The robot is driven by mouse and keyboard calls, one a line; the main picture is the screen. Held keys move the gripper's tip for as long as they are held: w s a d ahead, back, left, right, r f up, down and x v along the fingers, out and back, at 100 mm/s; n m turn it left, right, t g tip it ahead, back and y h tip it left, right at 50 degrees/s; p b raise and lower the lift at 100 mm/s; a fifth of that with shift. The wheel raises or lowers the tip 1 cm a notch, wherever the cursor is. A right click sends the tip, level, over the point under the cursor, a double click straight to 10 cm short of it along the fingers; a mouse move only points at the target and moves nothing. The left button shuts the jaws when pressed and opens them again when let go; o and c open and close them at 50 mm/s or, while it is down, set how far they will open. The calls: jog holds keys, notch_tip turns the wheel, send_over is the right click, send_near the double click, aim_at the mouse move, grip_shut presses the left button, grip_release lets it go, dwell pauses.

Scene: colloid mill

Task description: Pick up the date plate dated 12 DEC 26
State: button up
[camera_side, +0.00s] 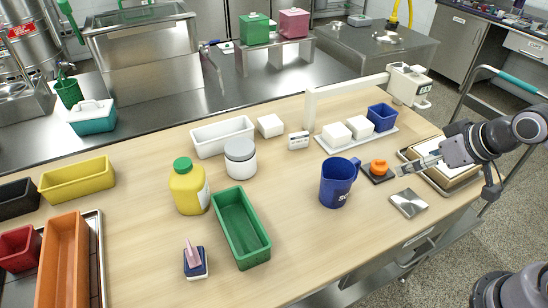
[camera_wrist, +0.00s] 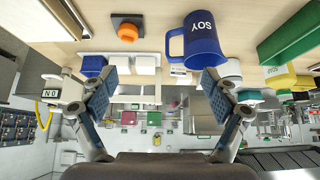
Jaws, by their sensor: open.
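A small white block with dark marking (camera_side: 298,140) stands on the wooden table behind the blue jug. It also shows in the wrist view (camera_wrist: 180,71), partly beside the jug. Its marking is too small to read, and I cannot make out the date 12 DEC 26 on anything. My gripper (camera_side: 408,168) is at the table's right end, just right of the orange knob on a dark square base (camera_side: 378,169). In the wrist view its two blue-padded fingers (camera_wrist: 165,88) are wide apart with nothing held between them.
The blue SOY jug (camera_side: 338,183) stands left of my gripper. A silver square plate (camera_side: 408,203) lies in front of it. A white tray (camera_side: 340,148) holds white blocks and a blue bin (camera_side: 382,117). A green bin (camera_side: 240,230) is further left. The front table between has free room.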

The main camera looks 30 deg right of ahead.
jog(key=w+a+r, duration=0.1)
jog(key=w+r, duration=0.3)
jog(key=w, duration=0.3)
jog(key=m+g, duration=0.2)
jog(key=g, duration=0.1)
send_over(299, 134)
jog(key=s, duration=0.2)
notch_tip(299, 134, down, 14)
jog(key=shift+h, duration=0.3)
jog(key=shift+x, duration=3.15)
jog(key=shift+s+a, duration=0.1)
jog(key=shift+c, duration=0.3)
